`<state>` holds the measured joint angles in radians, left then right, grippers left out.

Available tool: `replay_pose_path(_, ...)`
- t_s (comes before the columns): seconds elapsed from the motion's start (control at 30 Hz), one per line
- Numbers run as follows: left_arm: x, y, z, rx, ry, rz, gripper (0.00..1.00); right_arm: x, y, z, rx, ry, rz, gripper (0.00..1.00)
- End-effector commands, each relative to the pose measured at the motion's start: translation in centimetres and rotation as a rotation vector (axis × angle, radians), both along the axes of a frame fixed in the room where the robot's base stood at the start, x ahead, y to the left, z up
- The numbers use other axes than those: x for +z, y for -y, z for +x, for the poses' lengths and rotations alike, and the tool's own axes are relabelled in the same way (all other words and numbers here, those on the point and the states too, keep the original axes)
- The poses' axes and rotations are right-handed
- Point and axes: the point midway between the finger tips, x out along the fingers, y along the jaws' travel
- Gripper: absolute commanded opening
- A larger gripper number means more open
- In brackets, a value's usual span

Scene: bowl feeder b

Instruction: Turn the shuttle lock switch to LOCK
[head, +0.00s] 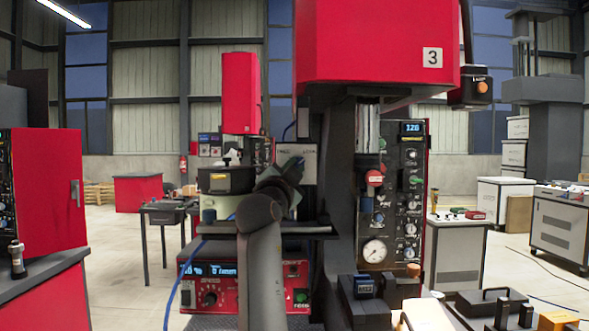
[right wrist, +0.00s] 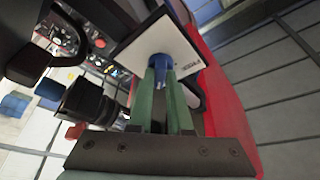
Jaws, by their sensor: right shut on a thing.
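The shuttle lock switch is a blue knob (right wrist: 160,60) on a white square plate (right wrist: 181,45) in the right wrist view. Small dark lettering shows on the plate, too small to read surely. The green fingers of my right gripper (right wrist: 161,74) are closed around the knob. In the head view the plate (head: 310,160) stands beside the dark machine column, and my right gripper (head: 293,168) is in front of it, hiding the knob. I cannot tell which setting the knob points to. My left gripper is not in view.
The red machine head (head: 375,45) hangs over the dark column at the right. A black round bowl unit (head: 226,180) stands close left of my gripper. A red control box (head: 208,292) sits below. A gauge panel (head: 408,190) is right of the column.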

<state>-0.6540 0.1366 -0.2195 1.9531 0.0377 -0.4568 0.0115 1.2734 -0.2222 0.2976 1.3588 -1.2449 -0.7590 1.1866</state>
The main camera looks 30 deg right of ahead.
Motion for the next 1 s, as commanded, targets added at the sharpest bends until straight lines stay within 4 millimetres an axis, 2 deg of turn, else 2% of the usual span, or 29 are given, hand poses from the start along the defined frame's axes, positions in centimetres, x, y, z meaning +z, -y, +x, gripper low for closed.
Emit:
replay_pose_path(0.03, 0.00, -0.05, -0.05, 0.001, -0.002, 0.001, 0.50, 0.51, 0.01, -0.13, 0.002, 0.012, -0.002, 0.00)
replay_pose_path(0.37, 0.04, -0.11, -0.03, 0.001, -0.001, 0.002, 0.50, 0.58, 0.03, -0.17, 0.002, 0.015, -0.001, 0.00)
replay_pose_path(0.4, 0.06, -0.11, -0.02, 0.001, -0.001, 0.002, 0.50, 0.58, 0.03, -0.17, 0.002, 0.016, 0.000, 0.20)
replay_pose_path(0.63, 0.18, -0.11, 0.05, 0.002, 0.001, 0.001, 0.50, 0.36, 0.05, -0.13, 0.000, 0.011, 0.002, 0.45)
replay_pose_path(1.0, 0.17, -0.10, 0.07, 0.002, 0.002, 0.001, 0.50, 0.12, 0.01, -0.08, 0.000, 0.005, 0.003, 0.47)
